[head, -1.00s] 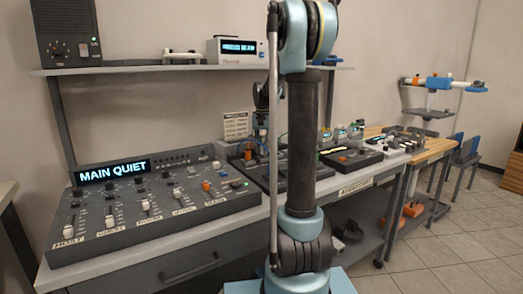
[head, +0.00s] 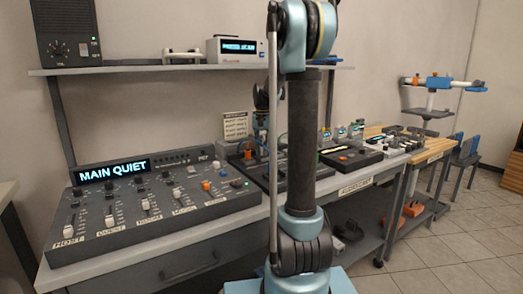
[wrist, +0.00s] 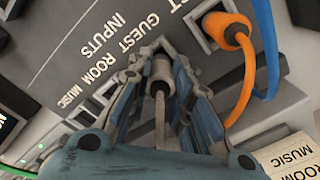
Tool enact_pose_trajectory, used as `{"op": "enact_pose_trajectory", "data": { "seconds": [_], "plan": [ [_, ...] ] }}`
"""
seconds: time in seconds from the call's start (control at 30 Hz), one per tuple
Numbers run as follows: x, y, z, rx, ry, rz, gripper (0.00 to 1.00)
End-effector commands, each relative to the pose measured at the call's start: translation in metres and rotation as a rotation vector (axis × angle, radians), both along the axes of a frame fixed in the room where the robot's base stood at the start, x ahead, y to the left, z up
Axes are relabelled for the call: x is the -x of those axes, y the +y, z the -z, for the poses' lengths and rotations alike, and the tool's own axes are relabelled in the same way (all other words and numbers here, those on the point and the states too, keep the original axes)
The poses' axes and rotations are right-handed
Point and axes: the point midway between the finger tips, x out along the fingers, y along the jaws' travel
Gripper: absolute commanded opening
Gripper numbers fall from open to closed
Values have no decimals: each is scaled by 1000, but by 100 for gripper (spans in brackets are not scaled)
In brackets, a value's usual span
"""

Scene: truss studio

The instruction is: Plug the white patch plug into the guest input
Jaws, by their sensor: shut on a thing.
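In the wrist view my gripper (wrist: 160,85) is shut on the white patch plug (wrist: 160,70), whose pale cable runs back between the fingers. The plug is at the grey input panel (wrist: 85,50), close to the GUEST lettering. The guest socket is hidden behind the plug and fingers, so I cannot tell whether the plug is inside it. An orange plug (wrist: 232,32) sits in the neighbouring socket at the upper right. In the head view my arm hides the gripper and the white plug.
A blue cable (wrist: 268,40) and the orange cable hang close to the gripper's right side. The mixing desk (head: 150,210) reads MAIN QUIET on its display. A shelf (head: 180,68) with a speaker (head: 66,32) is above the bench. A wooden table (head: 435,150) stands at the right.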

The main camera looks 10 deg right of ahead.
Motion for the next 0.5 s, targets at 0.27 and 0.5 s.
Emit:
{"op": "enact_pose_trajectory", "data": {
  "seconds": [0.27, 0.5],
  "plan": [
    [0, 0, 5, 0, 0, 0, 0],
    [0, 0, 6, 0, 0, 0, 28]
  ]
}}
